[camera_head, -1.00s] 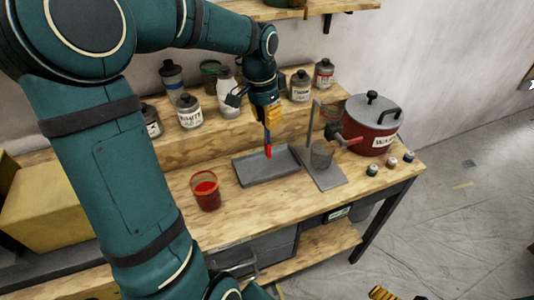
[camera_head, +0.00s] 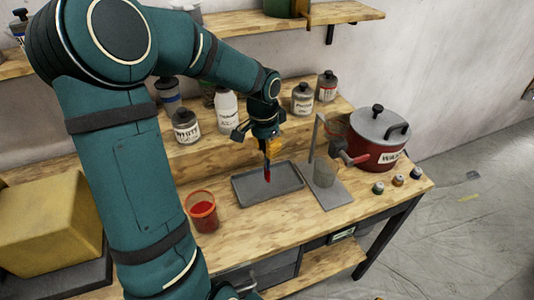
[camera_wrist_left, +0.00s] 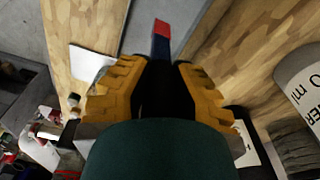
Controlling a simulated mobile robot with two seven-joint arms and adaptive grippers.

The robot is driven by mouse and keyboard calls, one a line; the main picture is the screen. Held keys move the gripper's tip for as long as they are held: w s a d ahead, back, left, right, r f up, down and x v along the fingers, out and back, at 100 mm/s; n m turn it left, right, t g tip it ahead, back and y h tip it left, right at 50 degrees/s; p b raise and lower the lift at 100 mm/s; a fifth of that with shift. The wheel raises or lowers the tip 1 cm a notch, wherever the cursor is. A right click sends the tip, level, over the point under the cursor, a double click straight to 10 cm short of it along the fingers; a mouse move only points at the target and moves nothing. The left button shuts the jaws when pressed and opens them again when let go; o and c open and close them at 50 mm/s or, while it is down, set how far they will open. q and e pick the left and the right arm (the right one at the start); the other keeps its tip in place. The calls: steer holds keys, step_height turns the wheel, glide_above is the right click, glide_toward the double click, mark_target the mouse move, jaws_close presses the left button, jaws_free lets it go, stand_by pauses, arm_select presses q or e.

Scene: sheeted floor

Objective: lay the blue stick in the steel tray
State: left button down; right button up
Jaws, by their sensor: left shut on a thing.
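My left gripper (camera_head: 266,148) is shut on the blue stick and points down above the steel tray. The stick (camera_wrist_left: 159,46) is blue with a red end and sticks out past the yellow finger pads in the left wrist view. In the head view its red end (camera_head: 267,176) hangs upright over the middle of the tray; I cannot tell if it touches the bottom. The grey steel tray (camera_head: 250,195) lies flat on the bench, with no other thing seen in it. My right gripper is out of view.
A red-filled cup (camera_head: 202,212) stands left of the tray. A stand (camera_head: 331,196) with a clear beaker is close on the right, then a red pot (camera_head: 375,145) and small jars (camera_head: 398,180). Labelled bottles (camera_head: 186,127) line the raised shelf behind.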

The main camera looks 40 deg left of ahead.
arm_select(q)
steer(key=shift+f, duration=1.1)
steer(key=c, duration=1)
jaws_free()
steer(key=shift+r, duration=0.5)
steer(key=r, duration=0.3)
steer(key=r+p, duration=0.1)
steer(key=r, duration=0.3)
steer(key=s+r, duration=0.1)
steer(key=r, duration=0.3)
steer(key=shift+a+r+p, duration=0.1)
steer(key=shift+r+p, duration=0.05)
steer(key=shift+p, duration=0.25)
